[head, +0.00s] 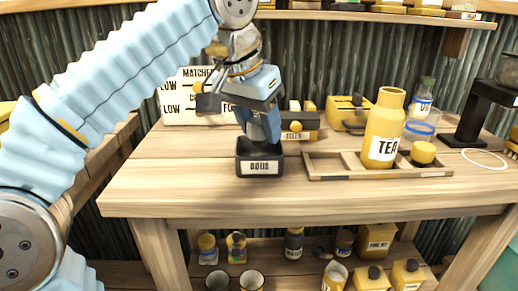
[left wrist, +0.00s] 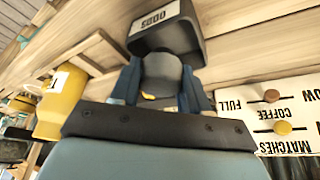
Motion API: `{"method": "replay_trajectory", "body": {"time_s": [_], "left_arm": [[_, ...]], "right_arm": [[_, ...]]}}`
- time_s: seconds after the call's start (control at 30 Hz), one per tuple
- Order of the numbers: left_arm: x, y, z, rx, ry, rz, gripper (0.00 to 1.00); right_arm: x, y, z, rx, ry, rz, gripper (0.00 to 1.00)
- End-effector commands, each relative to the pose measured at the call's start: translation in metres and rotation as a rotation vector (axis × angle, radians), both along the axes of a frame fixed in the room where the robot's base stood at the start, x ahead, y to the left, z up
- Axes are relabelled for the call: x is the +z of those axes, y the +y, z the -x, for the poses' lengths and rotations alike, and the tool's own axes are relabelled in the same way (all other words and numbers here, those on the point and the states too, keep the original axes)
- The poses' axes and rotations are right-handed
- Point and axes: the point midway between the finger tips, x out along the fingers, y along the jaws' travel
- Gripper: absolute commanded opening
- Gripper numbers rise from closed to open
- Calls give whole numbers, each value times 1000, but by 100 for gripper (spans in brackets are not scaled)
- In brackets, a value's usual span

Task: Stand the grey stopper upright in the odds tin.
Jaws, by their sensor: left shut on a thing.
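The odds tin (head: 260,169) is a small dark open box with a white ODDS label, standing near the front of the wooden table. It also shows at the top of the left wrist view (left wrist: 188,42). My left gripper (head: 264,138) points down over the tin, with its blue fingertips at about the tin's rim. In the left wrist view its fingers (left wrist: 163,86) are shut on the grey stopper (left wrist: 162,68), a rounded grey piece. The stopper is hidden behind the fingers in the head view. I cannot tell whether its far end is inside the tin. My right gripper is not in view.
A wooden tray (head: 330,177) right of the tin has a yellow TEA bottle (head: 384,128) at it. The table front left of the tin is clear.

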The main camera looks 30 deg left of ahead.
Motion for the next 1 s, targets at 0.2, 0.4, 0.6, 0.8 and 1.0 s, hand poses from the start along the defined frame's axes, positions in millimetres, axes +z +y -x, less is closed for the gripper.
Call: {"method": "replay_trajectory", "body": {"time_s": [0.2,0.4,0.6,0.8,1.0], "left_arm": [[-34,9,-13,-1,2,0,16],[-50,9,-13,-1,0,2,16],[-49,8,-13,-1,0,2,16],[-53,8,-13,-1,0,2,52],[-53,8,-13,-1,1,2,56]], "right_arm": [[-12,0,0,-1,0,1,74],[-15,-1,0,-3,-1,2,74],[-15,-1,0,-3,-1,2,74],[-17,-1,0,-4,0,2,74],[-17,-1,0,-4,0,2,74]]}}
